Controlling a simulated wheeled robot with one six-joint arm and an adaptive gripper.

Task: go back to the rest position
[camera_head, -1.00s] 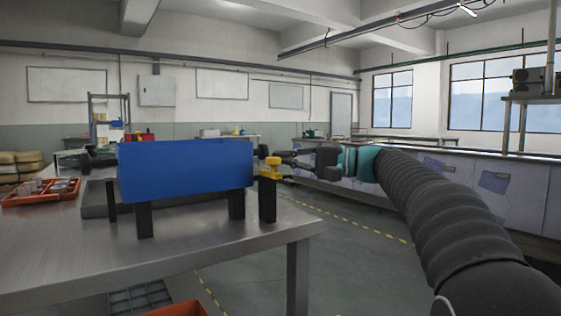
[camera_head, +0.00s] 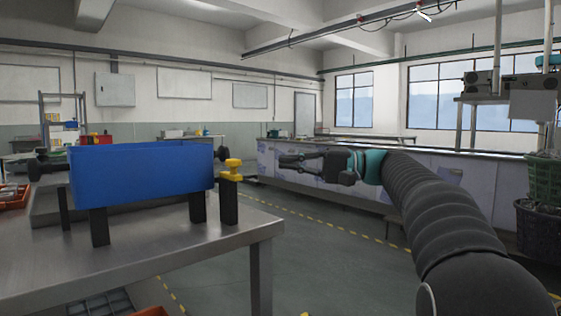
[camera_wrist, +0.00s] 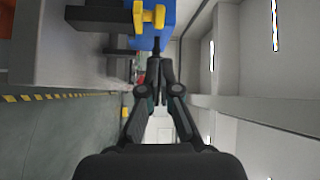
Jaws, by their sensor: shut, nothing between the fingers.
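My gripper (camera_head: 283,162) is held out in front of my arm, in the air to the right of the steel table. Its fingers are together and empty; the wrist view also shows the closed fingers (camera_wrist: 158,82). The blue tank (camera_head: 142,178) stands on black legs on the steel table (camera_head: 150,252) at the left. A yellow valve knob (camera_head: 232,168) sits at the tank's right end, left of my gripper and apart from it. In the wrist view the yellow knob (camera_wrist: 148,16) shows near the top edge.
Orange trays (camera_head: 14,197) lie at the table's left edge. A long counter with pale cabinets (camera_head: 330,186) runs behind my gripper. Dark and green baskets (camera_head: 540,228) stand at the far right. The floor (camera_head: 325,255) between table and counter is clear.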

